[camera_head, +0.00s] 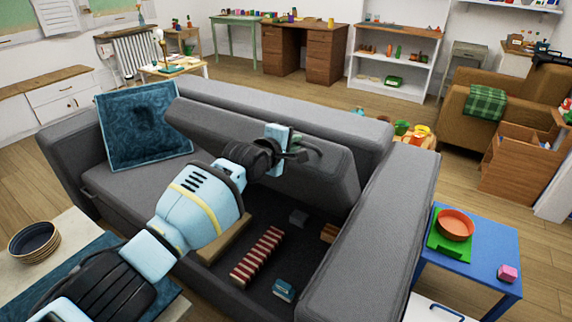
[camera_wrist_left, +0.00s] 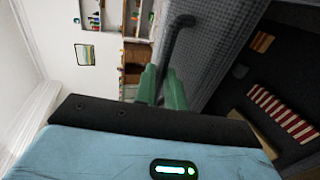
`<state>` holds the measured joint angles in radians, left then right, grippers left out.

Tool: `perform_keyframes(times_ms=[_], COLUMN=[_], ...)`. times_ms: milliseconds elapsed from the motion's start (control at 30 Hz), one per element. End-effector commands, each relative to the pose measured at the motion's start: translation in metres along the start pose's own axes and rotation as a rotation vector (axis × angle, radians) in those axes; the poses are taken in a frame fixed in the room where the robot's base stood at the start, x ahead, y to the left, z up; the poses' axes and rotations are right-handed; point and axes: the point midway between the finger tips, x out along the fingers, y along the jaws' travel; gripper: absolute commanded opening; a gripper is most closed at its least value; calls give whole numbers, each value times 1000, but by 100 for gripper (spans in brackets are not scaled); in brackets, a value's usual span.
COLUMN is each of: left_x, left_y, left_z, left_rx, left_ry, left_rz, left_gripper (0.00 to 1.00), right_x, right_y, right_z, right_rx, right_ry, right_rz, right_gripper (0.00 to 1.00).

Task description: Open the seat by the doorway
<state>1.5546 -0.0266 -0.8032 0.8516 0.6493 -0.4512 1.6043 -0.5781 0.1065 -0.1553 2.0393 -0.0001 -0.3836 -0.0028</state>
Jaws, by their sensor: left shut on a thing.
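The grey sofa (camera_head: 400,215) has its right seat lid (camera_head: 300,175) raised and tilted up, with the storage space (camera_head: 265,225) beneath it exposed. The lid's grey underside or face also fills the upper right of the left wrist view (camera_wrist_left: 225,35). My left gripper (camera_head: 304,148) is at the lid's upper front edge. In the left wrist view its green fingers (camera_wrist_left: 163,88) are closed on a dark bent handle (camera_wrist_left: 176,38) that is fixed to the lid. My right gripper is not in view.
A blue patterned cushion (camera_head: 143,125) leans on the sofa's left. A blue table (camera_head: 480,268) stands right of the armrest.

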Motion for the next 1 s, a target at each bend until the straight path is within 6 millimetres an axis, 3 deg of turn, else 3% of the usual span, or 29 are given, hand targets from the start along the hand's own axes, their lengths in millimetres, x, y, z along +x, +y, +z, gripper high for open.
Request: perform_keyframes(times_ms=[400, 967, 1000], left_x=[18, 20, 20], left_y=[30, 35, 35], left_z=[-1, -1, -1], left_rx=[0, 1, 1], left_ry=[2, 2, 2], left_rz=[6, 7, 7], left_gripper=[0, 0, 17], right_x=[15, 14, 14], right_y=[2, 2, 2], right_z=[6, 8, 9], right_rx=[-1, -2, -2], right_ry=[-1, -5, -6], right_rz=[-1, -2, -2], right_gripper=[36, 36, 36])
